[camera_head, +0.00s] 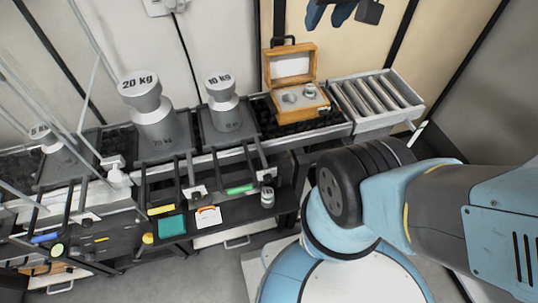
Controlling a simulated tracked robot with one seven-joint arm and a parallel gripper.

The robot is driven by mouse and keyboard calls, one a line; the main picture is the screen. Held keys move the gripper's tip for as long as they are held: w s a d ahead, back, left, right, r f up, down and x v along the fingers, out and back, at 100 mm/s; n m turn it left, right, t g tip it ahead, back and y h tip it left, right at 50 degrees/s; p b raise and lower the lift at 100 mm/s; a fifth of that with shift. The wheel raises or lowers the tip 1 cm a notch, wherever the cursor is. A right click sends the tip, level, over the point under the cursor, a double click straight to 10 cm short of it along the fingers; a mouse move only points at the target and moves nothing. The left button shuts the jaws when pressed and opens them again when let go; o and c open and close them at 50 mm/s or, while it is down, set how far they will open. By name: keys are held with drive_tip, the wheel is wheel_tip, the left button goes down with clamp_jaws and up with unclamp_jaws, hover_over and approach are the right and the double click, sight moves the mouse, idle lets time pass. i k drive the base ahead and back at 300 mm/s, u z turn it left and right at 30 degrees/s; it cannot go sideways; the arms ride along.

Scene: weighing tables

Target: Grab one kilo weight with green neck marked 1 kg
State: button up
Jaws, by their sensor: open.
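No green neck or 1 kg mark can be made out on any weight. A small silver weight (267,197) stands on the dark lower shelf; its marking is too small to read. An open wooden case (296,114) on the upper row holds two small silvery pieces (309,91), also unreadable. Larger grey weights are marked 20 kg (156,124) and 10 kg (225,111), and a further one at the left is marked 5 kg (44,138). My gripper is not in view; only blue and grey links of my arm show at the right.
A grey roller rack (376,104) stands right of the case. The lower shelf (240,208) bears a teal square (171,226) and a white card (207,217). Thin rails and posts stand in front of the left weights. Blue gloves (340,12) hang on the wall.

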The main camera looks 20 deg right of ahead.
sight(267, 197)
drive_tip(key=k, duration=1)
